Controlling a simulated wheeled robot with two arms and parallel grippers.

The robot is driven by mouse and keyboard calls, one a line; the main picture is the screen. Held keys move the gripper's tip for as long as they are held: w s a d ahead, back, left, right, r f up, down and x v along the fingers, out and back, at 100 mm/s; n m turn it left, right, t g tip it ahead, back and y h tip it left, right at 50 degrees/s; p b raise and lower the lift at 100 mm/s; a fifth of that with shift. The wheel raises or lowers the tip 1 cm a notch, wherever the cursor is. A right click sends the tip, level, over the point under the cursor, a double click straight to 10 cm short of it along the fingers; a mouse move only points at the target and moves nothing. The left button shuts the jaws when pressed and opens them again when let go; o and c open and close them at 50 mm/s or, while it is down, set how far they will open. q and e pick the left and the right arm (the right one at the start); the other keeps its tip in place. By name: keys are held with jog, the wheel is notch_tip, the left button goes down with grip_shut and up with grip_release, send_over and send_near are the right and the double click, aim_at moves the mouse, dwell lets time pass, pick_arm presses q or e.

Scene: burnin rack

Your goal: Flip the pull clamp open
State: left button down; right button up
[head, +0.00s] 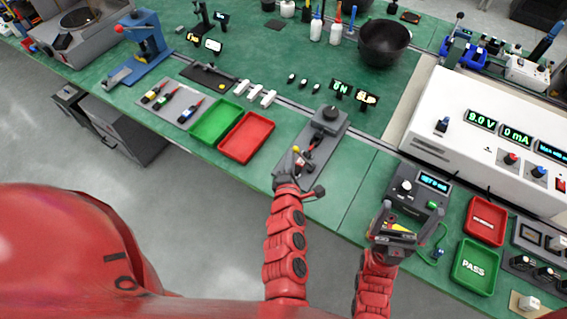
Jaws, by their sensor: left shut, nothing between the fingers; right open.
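A grey fixture plate (337,128) with a dark round knob on a block lies at the front edge of the green bench. Small red-and-dark parts (312,143) on its near half look like the pull clamp, but my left gripper partly hides them and the lever position is unclear. My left gripper (298,158) is shut and empty over the near end of this plate; contact with the clamp cannot be told. My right gripper (408,218) is open at the bench's front edge, to the right, in front of a small grey meter (428,184).
Green (214,122) and red (246,136) trays lie left of the fixture. A white power supply (430,112) stands to the right. A red bin (485,221) and a green PASS bin (474,266) lie right of my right gripper. Bare bench shows between fixture and meter.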

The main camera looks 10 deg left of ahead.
pick_arm(q)
jog(key=shift+s+d+r+m+t, duration=0.1)
jog(key=shift+d+r+m+t, duration=0.15)
jog(key=shift+m, duration=0.25)
jog(key=shift+d+r+m+t, duration=0.1)
jog(key=shift+d+m+t, duration=0.15)
jog(key=shift+m, duration=0.25)
jog(key=shift+d+r+m+t+y+b, duration=0.1)
jog(key=shift+r+m+t+y+b, duration=0.1)
jog(key=shift+m+t+y+b, duration=0.15)
jog(key=shift+s, duration=0.1)
dwell(1.0)
